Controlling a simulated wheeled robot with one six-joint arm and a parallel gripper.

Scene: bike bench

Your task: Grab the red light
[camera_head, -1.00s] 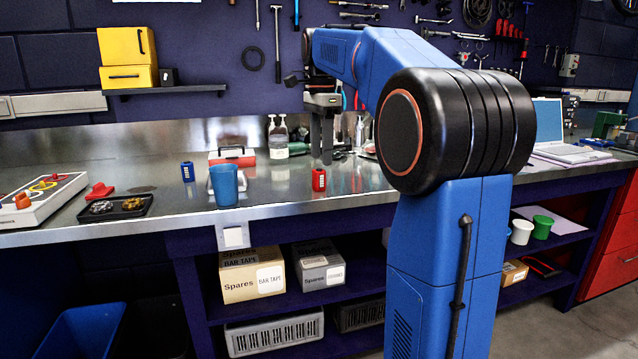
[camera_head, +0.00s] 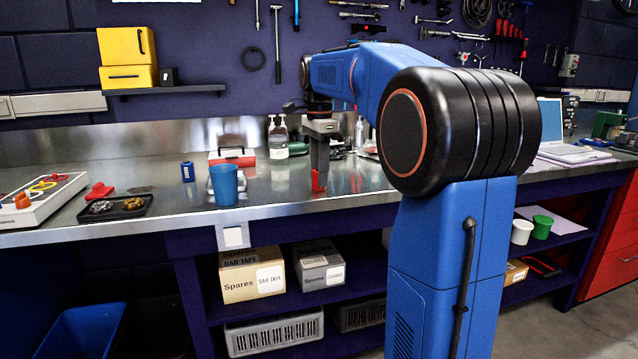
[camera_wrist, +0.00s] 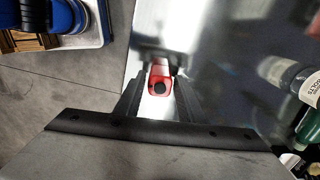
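The red light (camera_head: 316,184) stands on the metal bench near its front edge, partly hidden by my gripper in the head view. It also shows in the wrist view (camera_wrist: 160,76) as a red block with a dark round spot. My gripper (camera_head: 319,172) points down over it, with its fingers reaching down to the light's height. In the wrist view, the fingers (camera_wrist: 160,98) are apart, one on each side of the light. I cannot tell whether either finger touches it.
A blue cup (camera_head: 224,185) and a small blue light (camera_head: 187,172) stand to the left. A black tray (camera_head: 117,208) lies further left. Bottles (camera_head: 278,138) stand behind, and a bottle shows at right in the wrist view (camera_wrist: 308,88). The bench is clear close around the light.

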